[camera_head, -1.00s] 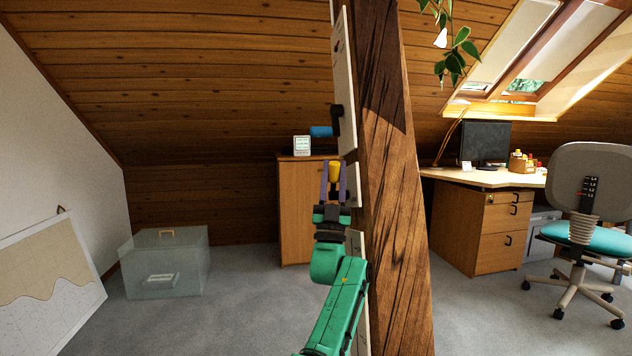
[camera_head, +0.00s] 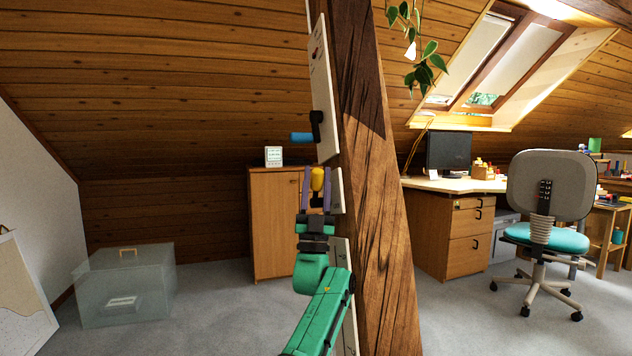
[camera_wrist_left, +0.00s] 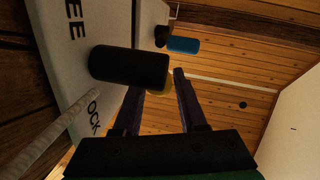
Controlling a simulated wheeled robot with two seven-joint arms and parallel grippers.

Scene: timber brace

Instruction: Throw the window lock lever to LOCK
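My left gripper (camera_head: 317,178) has purple fingers that stand apart on either side of a yellow knob (camera_head: 318,179). I cannot tell whether they touch it. In the left wrist view the yellow knob (camera_wrist_left: 159,84) shows between the fingertips (camera_wrist_left: 157,82), partly hidden by a black cylinder (camera_wrist_left: 130,68). The black cylinder is close to the left finger, in front of a pale panel (camera_wrist_left: 65,35) with part-hidden lettering, "EE" and "OCK". A grey rod (camera_wrist_left: 65,122) crosses that panel. I cannot tell for sure which part is the lock lever. My right gripper is out of view.
A blue handle (camera_head: 302,137) on a black arm projects from a white board (camera_head: 322,90) above the gripper. A thick timber post (camera_head: 375,200) stands just right. A cabinet (camera_head: 273,220) and clear box (camera_head: 125,285) stand behind; a chair (camera_head: 548,235) is far right.

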